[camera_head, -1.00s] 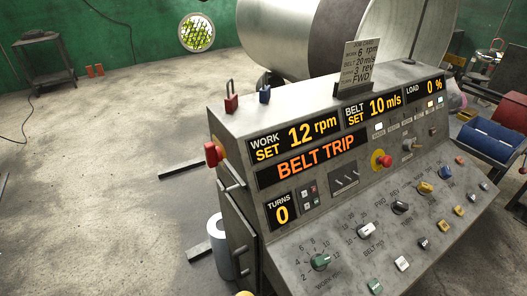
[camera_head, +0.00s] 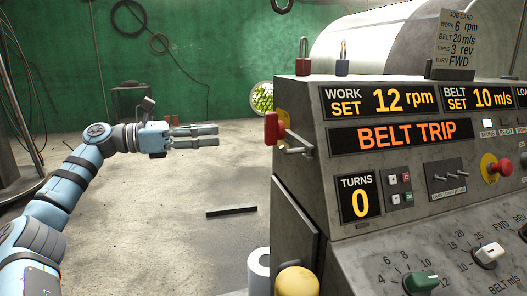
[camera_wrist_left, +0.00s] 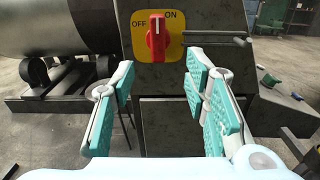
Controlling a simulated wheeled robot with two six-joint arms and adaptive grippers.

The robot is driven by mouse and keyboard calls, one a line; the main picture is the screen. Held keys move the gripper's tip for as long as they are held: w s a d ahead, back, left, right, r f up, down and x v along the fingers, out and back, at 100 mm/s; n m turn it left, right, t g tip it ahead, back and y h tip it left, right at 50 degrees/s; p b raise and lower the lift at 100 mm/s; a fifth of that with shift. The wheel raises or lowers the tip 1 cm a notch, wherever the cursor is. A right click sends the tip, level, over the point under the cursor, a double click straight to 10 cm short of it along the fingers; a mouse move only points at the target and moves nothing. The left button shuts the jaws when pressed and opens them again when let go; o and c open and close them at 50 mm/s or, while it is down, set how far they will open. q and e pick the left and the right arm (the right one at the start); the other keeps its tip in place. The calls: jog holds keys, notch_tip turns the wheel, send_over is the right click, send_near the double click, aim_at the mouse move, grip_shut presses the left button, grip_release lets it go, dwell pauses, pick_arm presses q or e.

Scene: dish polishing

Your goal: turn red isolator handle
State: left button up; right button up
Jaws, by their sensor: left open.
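The red isolator handle (camera_head: 271,128) sits on a yellow plate on the left side of the grey control cabinet (camera_head: 300,190). In the left wrist view the handle (camera_wrist_left: 157,37) stands upright on its yellow plate (camera_wrist_left: 174,49), between the marks OFF on the left and ON at the upper right. My left gripper (camera_head: 217,137) is to the left of the handle, apart from it, pointing toward the cabinet. Its teal-padded fingers (camera_wrist_left: 158,95) are open and empty, with the handle beyond and above the gap between them. My right gripper is not in view.
A metal bar (camera_head: 297,148) sticks out from the cabinet just below the handle, and also shows right of the plate (camera_wrist_left: 215,36). The display (camera_head: 398,134) reads BELT TRIP. A red padlock (camera_head: 304,66) and a blue padlock (camera_head: 342,66) stand on top. Open floor lies left.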

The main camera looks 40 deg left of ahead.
aim_at(265, 127)
pick_arm(q)
jog(key=p+x, duration=0.6)
jog(key=x, duration=0.8)
jog(key=shift+w+a+p, duration=0.1)
jog(key=shift+w+p, duration=0.1)
jog(key=shift+p, duration=0.1)
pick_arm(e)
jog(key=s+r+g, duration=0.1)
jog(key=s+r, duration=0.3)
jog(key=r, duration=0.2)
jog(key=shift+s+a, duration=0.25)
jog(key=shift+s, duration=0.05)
pick_arm(q)
grip_shut()
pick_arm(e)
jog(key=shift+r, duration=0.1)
